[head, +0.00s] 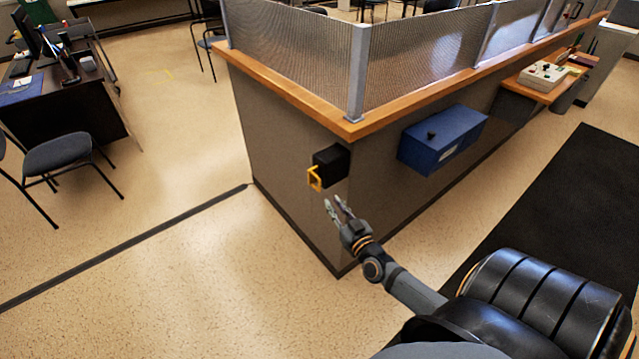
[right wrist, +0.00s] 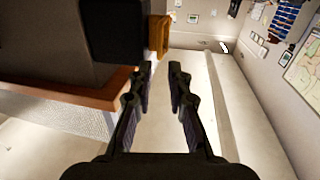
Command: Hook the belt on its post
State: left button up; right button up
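A black box-shaped belt housing (head: 331,166) is mounted on the counter's side panel close to its corner. A yellow loop-shaped belt end (head: 315,178) sticks out of its left side. In the right wrist view the housing (right wrist: 115,28) is at the upper left, with the yellow end (right wrist: 158,36) beside it, just beyond my fingertips. My right gripper (head: 338,203) is open and empty, a little below and right of the yellow end, apart from it. No drawn-out belt shows, and I cannot make out a post. My left gripper is not in view.
The counter (head: 300,97) has a wooden ledge and mesh screens. A blue box (head: 440,138) hangs on its right face. A dark strip (head: 130,243) crosses the floor from the counter's base to the left. A chair (head: 62,155) and desk stand left. Floor between is clear.

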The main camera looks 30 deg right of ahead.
aim_at(320, 186)
jog(key=w, duration=0.3)
jog(key=w+d+b, duration=0.1)
jog(key=w, duration=0.2)
jog(key=w+b, duration=0.1)
jog(key=w, duration=0.3)
jog(key=shift+d+f, duration=0.15)
jog(key=shift+w, duration=0.1)
jog(key=shift+c, duration=0.3)
grip_shut()
